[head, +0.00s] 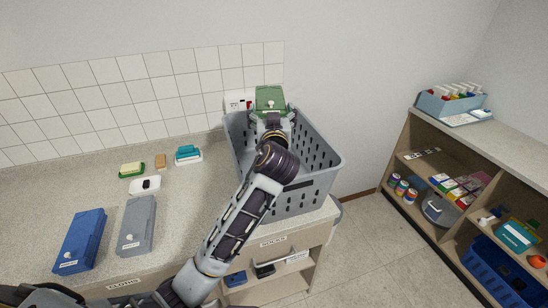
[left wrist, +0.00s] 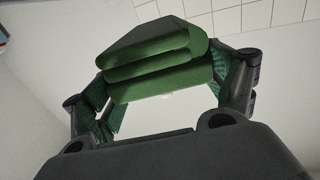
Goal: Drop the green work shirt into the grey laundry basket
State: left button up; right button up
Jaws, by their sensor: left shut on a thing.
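The green work shirt (head: 270,98) is folded into a thick, layered bundle. My left gripper (head: 271,117) is shut on it, and the fingers show on both sides of the shirt (left wrist: 158,62) in the left wrist view. The grey laundry basket (head: 308,192) stands upright on the right end of the counter. My left arm reaches across its front, and the shirt shows over the basket's back part. The head view does not clearly show how high the shirt is above the rim. My arm hides part of the basket's inside. My right gripper is not in view.
The counter (head: 195,205) holds a blue case (head: 80,240), a grey case (head: 137,225), a soap dish (head: 145,185) and several sponges or brushes. A tiled wall is behind. A low shelf unit (head: 408,135) with bins and cans stands right, across open floor (head: 375,240).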

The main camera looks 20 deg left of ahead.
pick_arm(q)
jog(key=shift+s+r, duration=0.15)
notch_tip(320, 180, down, 6)
jog(key=b, duration=0.3)
jog(key=shift+b, duration=0.4)
dwell(0.4)
jog(key=o, duration=1)
jog(key=shift+o, duration=0.2)
jog(key=shift+r, duration=4.9)
